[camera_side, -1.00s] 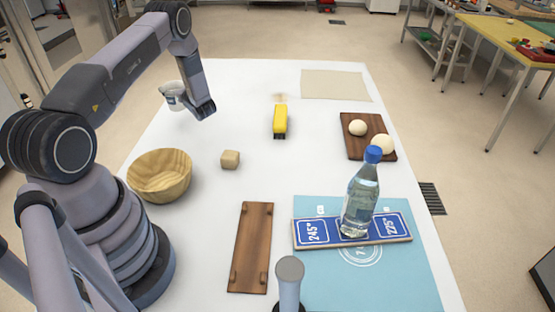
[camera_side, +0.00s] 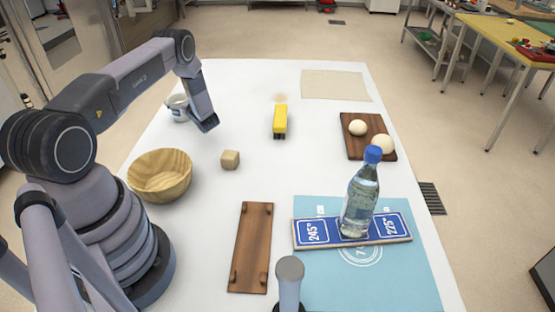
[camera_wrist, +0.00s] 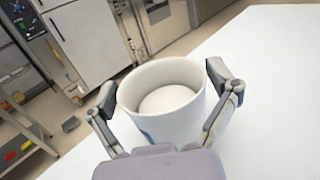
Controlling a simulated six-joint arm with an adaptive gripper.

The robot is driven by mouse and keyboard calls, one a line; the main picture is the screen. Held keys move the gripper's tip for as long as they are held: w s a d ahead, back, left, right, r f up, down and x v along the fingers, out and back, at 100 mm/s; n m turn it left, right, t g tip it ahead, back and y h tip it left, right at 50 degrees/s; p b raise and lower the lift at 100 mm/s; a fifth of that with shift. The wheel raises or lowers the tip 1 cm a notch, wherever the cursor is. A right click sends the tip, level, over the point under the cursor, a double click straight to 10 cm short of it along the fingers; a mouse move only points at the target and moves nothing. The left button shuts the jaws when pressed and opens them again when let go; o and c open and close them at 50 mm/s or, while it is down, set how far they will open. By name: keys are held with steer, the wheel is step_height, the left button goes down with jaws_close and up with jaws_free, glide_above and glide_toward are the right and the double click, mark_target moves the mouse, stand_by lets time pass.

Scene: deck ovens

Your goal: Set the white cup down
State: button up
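The white cup (camera_side: 177,108) is near the far left edge of the white table, partly hidden behind my gripper (camera_side: 206,122) in the side view. It looks upright and low, at or just above the tabletop; I cannot tell whether its base touches. In the wrist view the cup (camera_wrist: 168,122) sits between the two fingers of my gripper (camera_wrist: 162,88), one on each side against its wall. A pale round shape shows inside the cup, perhaps its bottom. The fingertips are hidden in the side view.
Farther right are a dark board (camera_side: 352,148) with two pale balls, and a bottle (camera_side: 361,205) on a blue sign. The table around the cup is clear.

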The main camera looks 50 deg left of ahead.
steer(key=shift+o, duration=0.5)
steer(key=shift+r, duration=0.15)
steer(key=shift+d, duration=0.35)
steer(key=d, duration=1)
steer(key=shift+d, duration=0.3)
steer(key=shift+d+r, duration=0.2)
steer(key=shift+d, duration=0.05)
steer(key=s+d+r+n+g+h, duration=0.2)
steer(key=d+r+n, duration=0.2)
steer(key=r, duration=0.5)
steer(key=s+d+r+n+g+h, duration=0.1)
steer(key=s+d+r+n+h, duration=0.25)
steer(key=r, duration=0.45)
steer(key=s+d+r+n+g+h, duration=0.2)
steer(key=d+r+n, duration=0.15)
steer(key=r, duration=0.55)
steer(key=s+d+r+n+t+h, duration=0.3)
steer(key=s+d, duration=0.4)
steer(key=d, duration=0.4)
steer(key=s+d+r+n+t+h, duration=0.4)
steer(key=s+d+t+h, duration=0.3)
steer(key=d, duration=0.4)
steer(key=shift+s+d+r+t, duration=0.3)
steer(key=shift+s+d+r, duration=0.1)
steer(key=shift+s+r, duration=0.2)
